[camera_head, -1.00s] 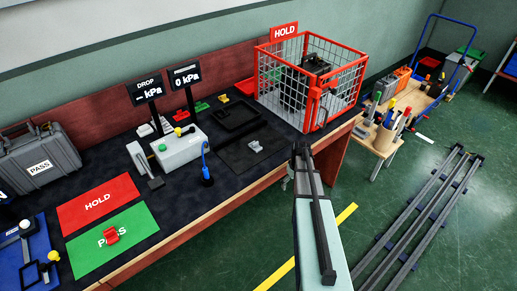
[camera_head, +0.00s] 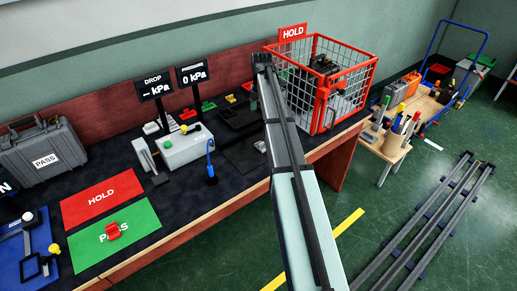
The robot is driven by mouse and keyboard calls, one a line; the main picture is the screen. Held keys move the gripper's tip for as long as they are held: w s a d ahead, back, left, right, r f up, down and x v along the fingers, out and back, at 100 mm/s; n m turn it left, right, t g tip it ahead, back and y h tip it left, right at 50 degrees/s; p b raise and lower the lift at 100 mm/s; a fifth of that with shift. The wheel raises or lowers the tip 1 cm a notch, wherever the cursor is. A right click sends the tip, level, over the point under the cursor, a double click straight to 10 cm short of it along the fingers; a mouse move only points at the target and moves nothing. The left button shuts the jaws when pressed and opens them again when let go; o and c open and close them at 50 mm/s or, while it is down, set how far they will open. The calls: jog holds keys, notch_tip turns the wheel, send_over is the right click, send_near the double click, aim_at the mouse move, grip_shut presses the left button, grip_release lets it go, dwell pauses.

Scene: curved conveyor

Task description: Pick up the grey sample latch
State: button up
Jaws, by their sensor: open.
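The grey sample latch (camera_head: 261,146) is a small light-grey piece on the black mat (camera_head: 241,156) near the front edge of the workbench. My arm crosses the view just to its right and hides part of it. My arm reaches from the bottom of the picture up to the left side of the red wire basket. My gripper cannot be made out; the far end of the arm hides it.
The red HOLD basket (camera_head: 322,105) holds dark parts at right. A grey box with a green button (camera_head: 186,148) and a blue-topped probe (camera_head: 211,172) stand left of the mat. A red latch (camera_head: 113,231) lies on the green PASS mat (camera_head: 86,258).

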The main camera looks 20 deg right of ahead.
jog(key=p, duration=0.3)
send_near(261, 143)
notch_tip(261, 143, down, 5)
jog(key=shift+a+f, duration=0.1)
jog(key=shift+w+f+p, duration=0.1)
jog(key=shift+f+p, duration=1)
jog(key=shift+f, duration=1.6)
jog(key=shift+r, duration=0.15)
grip_shut()
